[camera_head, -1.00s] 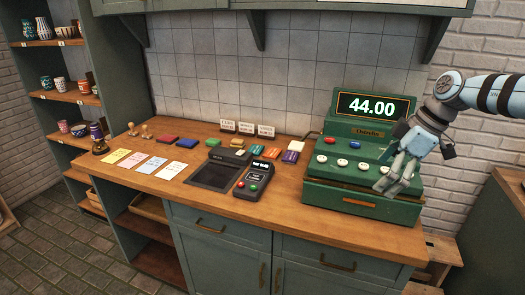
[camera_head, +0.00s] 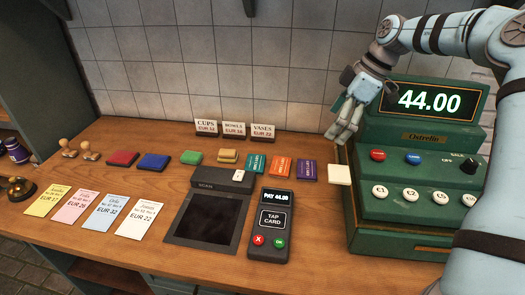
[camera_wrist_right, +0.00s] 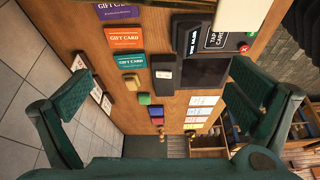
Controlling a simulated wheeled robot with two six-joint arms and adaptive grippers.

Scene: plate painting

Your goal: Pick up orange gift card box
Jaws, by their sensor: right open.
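The orange gift card box (camera_head: 280,168) lies on the wooden counter between a teal gift card box (camera_head: 256,163) and a purple one (camera_head: 307,171). In the right wrist view the orange box (camera_wrist_right: 125,38) shows its "GIFT CARD" label, between the purple and teal boxes. My right gripper (camera_head: 338,134) is open and empty, above the counter to the right of the boxes, beside the green cash register. Its two fingers (camera_wrist_right: 160,108) stand wide apart in the wrist view. My left gripper is not in view.
The green register (camera_head: 400,195) stands close on the right. A white block (camera_head: 339,174) lies beside it. A card terminal (camera_head: 270,224) and dark scanner pad (camera_head: 205,218) lie in front of the boxes. Price signs (camera_head: 234,130) stand behind, near the tiled wall.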

